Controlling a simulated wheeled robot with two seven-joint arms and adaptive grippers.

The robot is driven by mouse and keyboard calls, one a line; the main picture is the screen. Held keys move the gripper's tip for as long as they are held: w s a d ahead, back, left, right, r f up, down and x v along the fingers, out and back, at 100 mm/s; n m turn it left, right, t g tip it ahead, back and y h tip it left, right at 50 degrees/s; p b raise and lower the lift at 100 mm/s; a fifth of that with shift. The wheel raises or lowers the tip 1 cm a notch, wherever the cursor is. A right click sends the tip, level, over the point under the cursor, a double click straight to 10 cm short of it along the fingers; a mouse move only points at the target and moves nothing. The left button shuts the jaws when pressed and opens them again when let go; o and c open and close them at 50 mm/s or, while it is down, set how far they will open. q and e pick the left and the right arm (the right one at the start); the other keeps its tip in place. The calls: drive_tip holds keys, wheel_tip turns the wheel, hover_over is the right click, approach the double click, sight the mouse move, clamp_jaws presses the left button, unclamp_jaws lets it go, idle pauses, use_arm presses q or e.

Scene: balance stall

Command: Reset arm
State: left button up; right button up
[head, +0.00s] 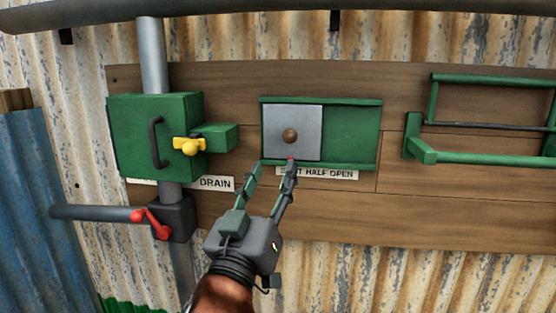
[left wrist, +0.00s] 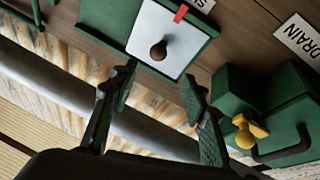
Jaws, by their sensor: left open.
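My left gripper (head: 274,164) is open and empty, just below the grey sliding plate (head: 275,118). The plate has a brown round knob (head: 289,136) and covers the left part of a green frame (head: 350,135). In the left wrist view the knob (left wrist: 158,50) lies beyond the two spread fingers (left wrist: 160,82), apart from them, and a red mark (left wrist: 181,13) shows at the plate's edge. The fingertips overlap the frame's lower edge in the head view; I cannot tell whether they touch. My right gripper is not in view.
A green box (head: 150,110) with a black handle and yellow latch (head: 189,146) stands at left. Below it are a red lever (head: 152,222) and grey pipe (head: 95,213). A green bracket (head: 485,159) projects at right. Labels (head: 330,174) partly show. Planks between frame and bracket are clear.

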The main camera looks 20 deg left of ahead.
use_arm(q)
drive_tip(key=shift+s+f, duration=0.2)
drive_tip(key=shift+s, duration=0.3)
